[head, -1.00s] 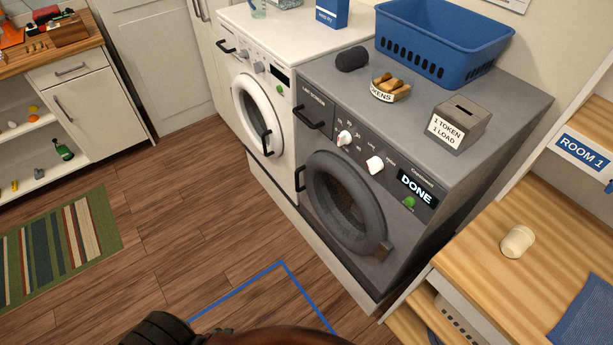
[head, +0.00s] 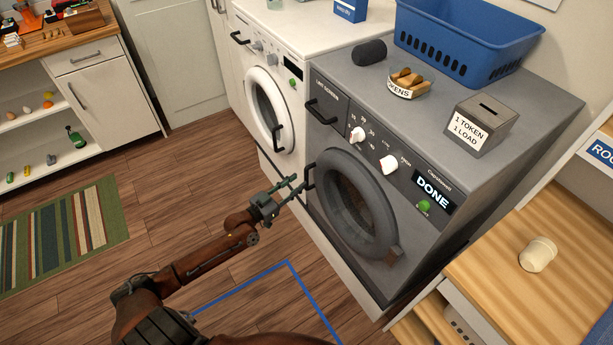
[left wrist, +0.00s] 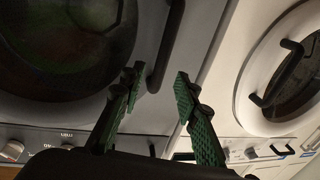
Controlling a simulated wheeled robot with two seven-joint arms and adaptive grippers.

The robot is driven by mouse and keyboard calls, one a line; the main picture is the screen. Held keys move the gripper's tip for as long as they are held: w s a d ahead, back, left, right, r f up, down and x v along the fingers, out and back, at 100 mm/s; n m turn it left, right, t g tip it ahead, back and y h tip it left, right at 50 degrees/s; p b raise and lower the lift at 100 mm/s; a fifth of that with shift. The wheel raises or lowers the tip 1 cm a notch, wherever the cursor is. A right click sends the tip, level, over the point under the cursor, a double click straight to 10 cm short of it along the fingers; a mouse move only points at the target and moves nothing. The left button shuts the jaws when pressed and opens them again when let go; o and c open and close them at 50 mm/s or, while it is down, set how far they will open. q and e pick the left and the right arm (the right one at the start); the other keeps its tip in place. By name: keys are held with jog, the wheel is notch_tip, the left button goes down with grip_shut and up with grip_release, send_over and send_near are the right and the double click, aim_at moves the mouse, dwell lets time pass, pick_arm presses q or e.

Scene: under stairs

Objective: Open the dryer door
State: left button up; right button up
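The grey dryer (head: 450,90) has a lit DONE display (head: 433,190) and a round, dark-glassed door (head: 350,205) that looks shut. The door's black handle (head: 308,178) is on its left side. My left gripper (head: 297,184) is just left of this handle, fingers pointing at it. In the left wrist view, the left gripper (left wrist: 158,85) is open, with green-padded fingers apart. The handle (left wrist: 168,45) shows in line with the gap, slightly beyond the tips; I cannot tell if they touch. The dryer door (left wrist: 65,45) fills the upper left there. My right gripper is out of view.
The white washer (head: 275,75) stands close to the dryer's left. A blue basket (head: 470,40), token bowl (head: 405,85) and token box (head: 478,125) sit on the dryer. A wooden shelf with a cup (head: 538,254) is at the right. The floor before the dryer is clear.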

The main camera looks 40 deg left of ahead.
aim_at(306, 175)
pick_arm(q)
jog(key=w, duration=0.3)
jog(key=w+d, duration=0.1)
jog(key=w, duration=0.1)
jog(key=shift+w+f+b, duration=0.1)
jog(key=shift+w+b, duration=0.2)
jog(key=shift+b, duration=0.05)
grip_shut()
dwell(0.7)
